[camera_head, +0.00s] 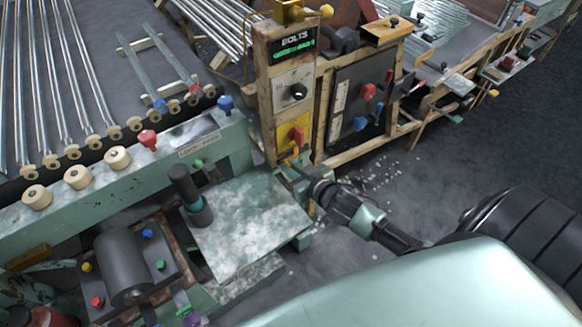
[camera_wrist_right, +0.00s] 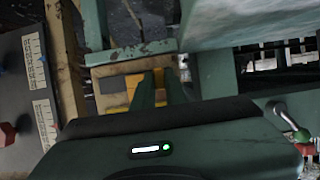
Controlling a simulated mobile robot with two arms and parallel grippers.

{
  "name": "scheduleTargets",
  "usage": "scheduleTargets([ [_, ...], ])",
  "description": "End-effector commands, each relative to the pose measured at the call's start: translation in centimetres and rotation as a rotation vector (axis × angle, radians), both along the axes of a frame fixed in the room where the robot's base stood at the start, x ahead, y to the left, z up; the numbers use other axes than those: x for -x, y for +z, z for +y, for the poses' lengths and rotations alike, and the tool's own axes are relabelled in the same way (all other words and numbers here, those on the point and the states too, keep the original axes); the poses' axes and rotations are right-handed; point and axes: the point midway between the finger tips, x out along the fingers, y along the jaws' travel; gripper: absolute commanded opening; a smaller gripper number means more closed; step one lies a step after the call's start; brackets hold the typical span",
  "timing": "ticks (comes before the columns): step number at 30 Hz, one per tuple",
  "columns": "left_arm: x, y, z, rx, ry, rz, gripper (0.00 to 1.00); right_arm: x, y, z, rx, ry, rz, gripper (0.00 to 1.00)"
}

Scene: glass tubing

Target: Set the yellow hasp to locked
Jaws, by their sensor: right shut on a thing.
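A yellow plate with a red handle, which I take for the yellow hasp (camera_head: 283,136), is on the front of the wooden post, below a dial. My right gripper (camera_head: 288,167) is at the foot of this plate, its arm coming in from the right. In the right wrist view, the two green fingers of the right gripper (camera_wrist_right: 160,86) reach to a yellow surface (camera_wrist_right: 133,84) on a wooden board. The gripper is shut on a part there, largely hidden by the fingers. I cannot tell whether the hasp is locked. My left gripper is out of view.
The post carries a dial panel (camera_head: 291,77) and a BOLTS sign (camera_head: 295,43). A dark panel (camera_head: 346,95) with red and blue knobs stands to its right. A worn green plate (camera_head: 245,225) lies close below the gripper. Grey floor (camera_head: 420,150) is open at right.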

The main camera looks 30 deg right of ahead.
Motion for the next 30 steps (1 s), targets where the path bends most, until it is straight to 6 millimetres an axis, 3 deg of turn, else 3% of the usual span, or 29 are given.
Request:
scheduleTargets([
  [19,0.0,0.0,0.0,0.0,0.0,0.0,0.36,0.0,0.0,0.0,0.0,0.001,0.001,0.0],
  [26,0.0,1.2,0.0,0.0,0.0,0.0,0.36,-0.2,0.1,-2.6,0.003,-0.001,0.003,0.0],
  [30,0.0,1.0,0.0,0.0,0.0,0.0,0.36,-0.2,-0.1,-2.9,0.001,-0.002,0.002,0.0],
])
